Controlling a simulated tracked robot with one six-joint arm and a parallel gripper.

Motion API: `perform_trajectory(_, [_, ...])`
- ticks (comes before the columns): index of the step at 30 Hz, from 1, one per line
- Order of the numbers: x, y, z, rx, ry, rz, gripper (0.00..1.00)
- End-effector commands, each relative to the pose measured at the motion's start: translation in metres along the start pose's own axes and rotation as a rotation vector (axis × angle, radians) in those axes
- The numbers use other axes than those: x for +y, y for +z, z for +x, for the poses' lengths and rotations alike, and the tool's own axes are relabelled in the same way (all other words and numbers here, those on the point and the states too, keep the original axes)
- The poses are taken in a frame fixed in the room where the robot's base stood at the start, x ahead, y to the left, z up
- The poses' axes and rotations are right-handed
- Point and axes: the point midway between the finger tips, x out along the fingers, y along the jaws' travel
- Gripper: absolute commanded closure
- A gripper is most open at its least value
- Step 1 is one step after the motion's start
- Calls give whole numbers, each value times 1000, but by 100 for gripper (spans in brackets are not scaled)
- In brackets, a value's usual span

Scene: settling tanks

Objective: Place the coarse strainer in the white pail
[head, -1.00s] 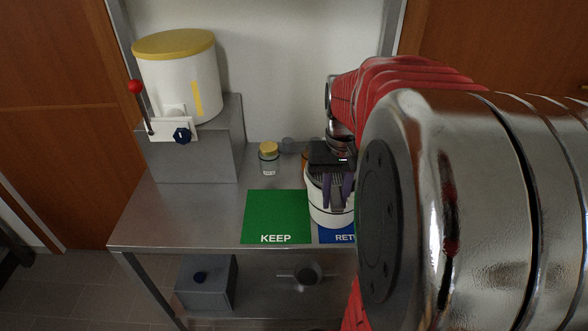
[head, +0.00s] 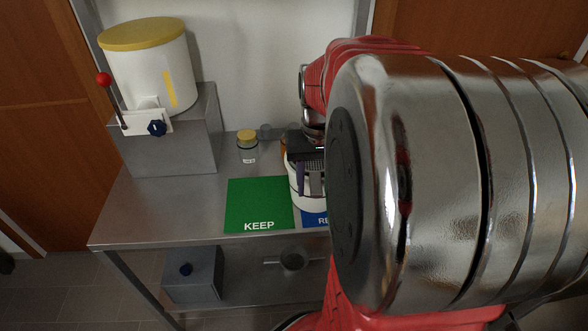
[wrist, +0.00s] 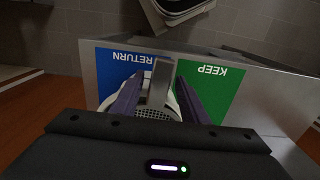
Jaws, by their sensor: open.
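The white pail (head: 308,201) stands at the right of the KEEP mat, over the blue RETURN mat, partly hidden by my arm. The coarse strainer's grey mesh (wrist: 158,114) shows at the pail's mouth in the wrist view, with its flat grey handle (wrist: 160,82) pointing away from my wrist. In the head view its handle (head: 316,184) shows in front of the pail. My gripper (wrist: 160,88) is open, with its purple fingers on either side of the handle and gaps beside it. How deep the strainer sits in the pail is hidden.
The green KEEP mat (head: 258,203) lies left of the pail; the blue RETURN mat (wrist: 120,68) is largely hidden in the head view. A yellow-lidded jar (head: 247,146) stands behind. A large white tank (head: 150,70) on a grey block is at left.

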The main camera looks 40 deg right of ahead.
Motion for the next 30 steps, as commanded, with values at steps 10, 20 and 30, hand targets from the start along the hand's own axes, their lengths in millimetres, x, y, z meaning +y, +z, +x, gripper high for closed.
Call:
perform_trajectory(10, [0,-1,-46,5,0,0,60])
perform_trajectory(20, [0,-1,-101,4,0,0,60])
perform_trajectory(30, [0,0,-117,0,0,1,60])
